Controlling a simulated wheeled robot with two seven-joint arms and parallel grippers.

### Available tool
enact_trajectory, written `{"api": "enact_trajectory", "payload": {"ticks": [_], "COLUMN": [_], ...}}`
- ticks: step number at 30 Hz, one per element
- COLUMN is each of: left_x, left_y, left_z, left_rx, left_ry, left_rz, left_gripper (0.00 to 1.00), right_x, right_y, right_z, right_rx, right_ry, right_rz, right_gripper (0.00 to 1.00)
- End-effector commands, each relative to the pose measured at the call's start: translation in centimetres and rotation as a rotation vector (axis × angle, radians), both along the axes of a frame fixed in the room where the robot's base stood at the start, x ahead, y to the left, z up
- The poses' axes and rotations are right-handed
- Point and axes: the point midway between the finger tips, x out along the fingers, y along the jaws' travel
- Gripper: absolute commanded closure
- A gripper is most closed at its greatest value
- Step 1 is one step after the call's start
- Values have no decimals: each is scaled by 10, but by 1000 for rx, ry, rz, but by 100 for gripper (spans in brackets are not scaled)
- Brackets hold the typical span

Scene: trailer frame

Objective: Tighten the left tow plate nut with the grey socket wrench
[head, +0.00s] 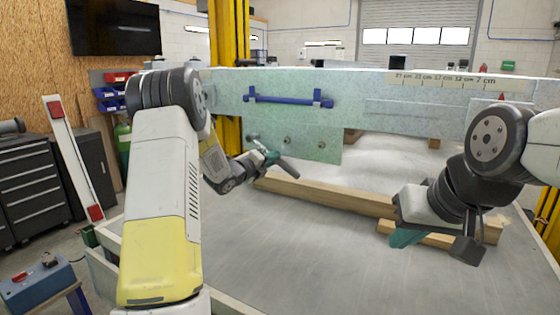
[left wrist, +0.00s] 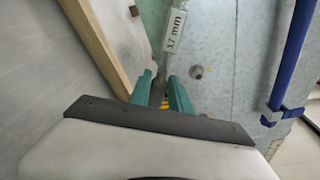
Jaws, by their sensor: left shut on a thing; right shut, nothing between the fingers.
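My left gripper (head: 268,157) is shut on the grey socket wrench (head: 289,168), in front of the lower edge of the pale green tow plate (head: 318,155). In the left wrist view the wrench (left wrist: 174,30), marked "17 mm", runs up from between the teal fingers (left wrist: 162,98). Small nuts or bolts show in a row on the plate: one at the left (head: 251,137), above the gripper, and others to its right (head: 287,140). One round fastener (left wrist: 196,72) shows beside the wrench, apart from it. Whether the socket touches any nut cannot be told. My right gripper (head: 434,247) is shut and empty.
A blue bar (head: 288,99) is fixed to the long grey beam (head: 385,88) above the nuts. Wooden beams (head: 330,195) lie on the grey trailer floor (head: 320,255), behind and near my right gripper. The floor in front is clear.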

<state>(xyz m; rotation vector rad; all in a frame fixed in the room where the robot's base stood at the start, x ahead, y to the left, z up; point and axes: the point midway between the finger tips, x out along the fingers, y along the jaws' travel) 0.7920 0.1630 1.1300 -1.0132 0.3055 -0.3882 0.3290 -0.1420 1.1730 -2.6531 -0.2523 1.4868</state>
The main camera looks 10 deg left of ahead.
Motion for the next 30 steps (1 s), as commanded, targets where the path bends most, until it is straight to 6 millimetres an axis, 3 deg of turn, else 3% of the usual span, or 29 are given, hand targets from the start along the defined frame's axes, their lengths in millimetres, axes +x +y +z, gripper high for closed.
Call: {"api": "enact_trajectory", "payload": {"ticks": [30], "left_x": [4], "left_y": [10], "left_z": [-15], "left_rx": [157], "left_ry": [-60], "left_rz": [0], "left_gripper": [100], "right_x": [0], "right_y": [0], "right_z": [0], "right_rx": [0], "right_ry": [0], "right_rz": [0], "right_gripper": [100]}}
